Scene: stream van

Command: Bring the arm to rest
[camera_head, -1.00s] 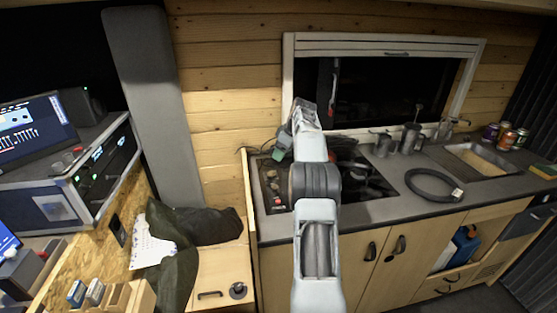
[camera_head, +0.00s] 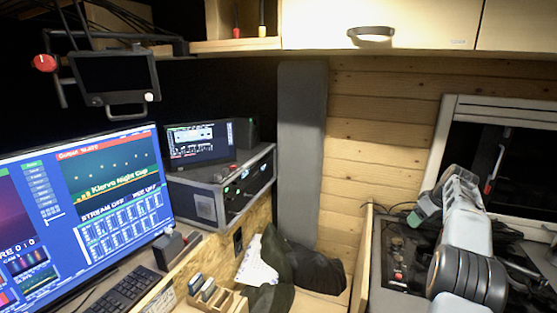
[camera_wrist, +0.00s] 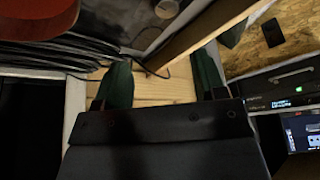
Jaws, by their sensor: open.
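My arm is on the right in the head view, in front of the window's left edge and over the hob counter. My gripper (camera_head: 424,210) is at its far end, partly hidden by the wrist and pointing left. In the wrist view the two green fingers of my gripper (camera_wrist: 162,80) stand wide apart past the dark gripper body. Nothing is between them except the view of the wooden wall behind.
A wooden panel edge (camera_head: 363,255) stands left of the counter (camera_head: 388,300). A rack case (camera_head: 215,195), a large monitor (camera_head: 95,205) and a keyboard (camera_head: 125,290) are on the left. Overhead cabinets (camera_head: 385,25) span the top. Dark cloth (camera_head: 315,268) lies below the grey column (camera_head: 302,130).

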